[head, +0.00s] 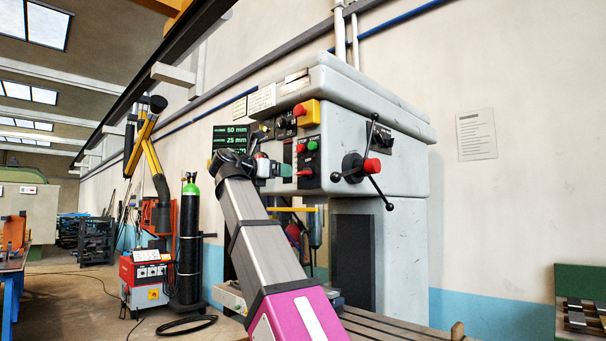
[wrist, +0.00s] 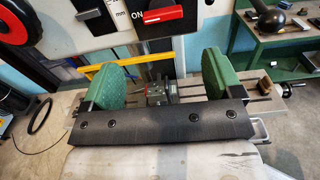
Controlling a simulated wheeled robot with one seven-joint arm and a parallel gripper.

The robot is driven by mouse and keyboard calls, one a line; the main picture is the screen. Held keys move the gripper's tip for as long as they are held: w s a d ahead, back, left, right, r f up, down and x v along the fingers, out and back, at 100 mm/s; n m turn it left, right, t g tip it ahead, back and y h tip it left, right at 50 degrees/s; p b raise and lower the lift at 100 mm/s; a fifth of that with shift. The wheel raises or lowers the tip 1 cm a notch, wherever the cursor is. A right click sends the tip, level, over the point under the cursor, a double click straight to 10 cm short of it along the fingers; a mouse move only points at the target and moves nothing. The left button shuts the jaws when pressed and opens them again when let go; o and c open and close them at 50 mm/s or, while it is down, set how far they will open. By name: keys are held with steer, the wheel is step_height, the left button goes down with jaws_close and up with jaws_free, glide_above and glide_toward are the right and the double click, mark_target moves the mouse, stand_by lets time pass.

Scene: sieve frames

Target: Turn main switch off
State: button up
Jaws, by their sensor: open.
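The main switch appears to be a red rotary handle (head: 305,172) low on a black panel of the grey machine, below a red and a green button. In the wrist view the red handle (wrist: 165,15) lies roughly level at the top edge, on a black plate with "ON" to its left. The top of that plate is cut off. My gripper (wrist: 158,70) is open and empty, its two green pads wide apart below the handle in the picture, not touching it. In the head view my gripper (head: 264,168) is left of the switch panel.
A yellow box with a red button (head: 307,112) sits above the panel. A lever wheel with a red hub (head: 371,165) projects to its right. A yellow bar (wrist: 105,72) runs behind my gripper, with a machine table below. A green bench (wrist: 275,50) stands at the right.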

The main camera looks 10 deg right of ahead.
mark_target(305, 173)
steer(key=x, duration=0.7)
steer(key=r+x, duration=0.1)
steer(key=x, duration=0.2)
steer(key=shift+d, duration=0.4)
steer(key=c, duration=0.9)
